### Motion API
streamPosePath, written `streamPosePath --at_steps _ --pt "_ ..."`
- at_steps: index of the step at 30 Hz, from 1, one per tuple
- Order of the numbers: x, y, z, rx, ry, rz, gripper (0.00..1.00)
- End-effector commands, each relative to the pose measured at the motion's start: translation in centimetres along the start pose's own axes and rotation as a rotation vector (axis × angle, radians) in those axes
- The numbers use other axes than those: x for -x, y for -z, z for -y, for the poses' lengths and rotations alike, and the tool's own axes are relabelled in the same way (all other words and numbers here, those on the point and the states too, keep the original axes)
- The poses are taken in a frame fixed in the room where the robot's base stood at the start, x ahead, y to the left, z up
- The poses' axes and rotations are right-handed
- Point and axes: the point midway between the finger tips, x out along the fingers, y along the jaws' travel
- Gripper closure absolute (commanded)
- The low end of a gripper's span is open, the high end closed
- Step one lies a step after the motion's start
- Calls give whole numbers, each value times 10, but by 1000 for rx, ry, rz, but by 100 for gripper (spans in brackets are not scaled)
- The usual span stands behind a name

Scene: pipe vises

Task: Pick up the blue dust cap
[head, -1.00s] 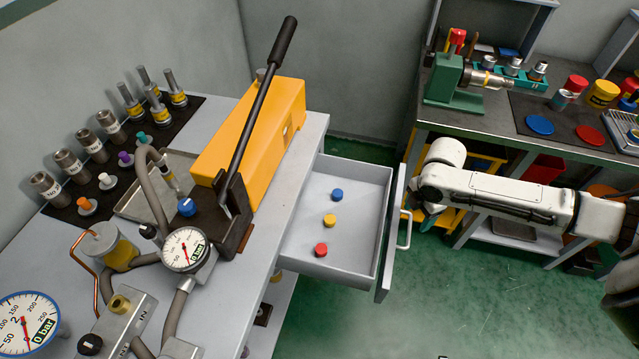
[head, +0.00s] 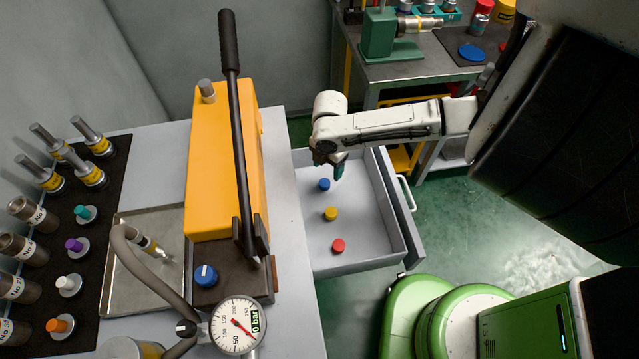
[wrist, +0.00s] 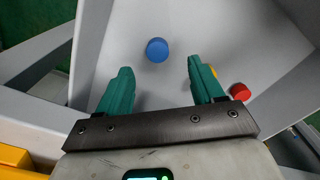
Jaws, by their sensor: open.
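The blue dust cap (head: 324,184) lies on the floor of the open drawer (head: 362,236), at its far end, in the head view. A yellow cap (head: 331,214) and a red cap (head: 338,245) lie in a row nearer. My gripper (head: 330,168) is above the drawer's far end, close to the blue cap. In the wrist view the blue dust cap (wrist: 157,50) shows ahead of my gripper (wrist: 160,78), roughly between the lines of its two green fingers. The fingers are apart with nothing between them. The red cap (wrist: 240,91) shows right of them, and the yellow cap is mostly hidden by the right finger.
The yellow hand pump (head: 220,160) with its long black lever stands on the bench left of the drawer. The drawer's walls surround the caps, and its front with a handle (head: 406,193) is on the right. A second workbench (head: 400,70) stands behind.

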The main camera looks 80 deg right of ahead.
Motion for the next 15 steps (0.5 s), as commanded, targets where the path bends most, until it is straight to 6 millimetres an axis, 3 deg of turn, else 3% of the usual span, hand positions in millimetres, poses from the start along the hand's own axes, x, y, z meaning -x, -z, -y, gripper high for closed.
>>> streamPosePath --at_steps 15 --pt "-49 4 -4 1 2 0 33"
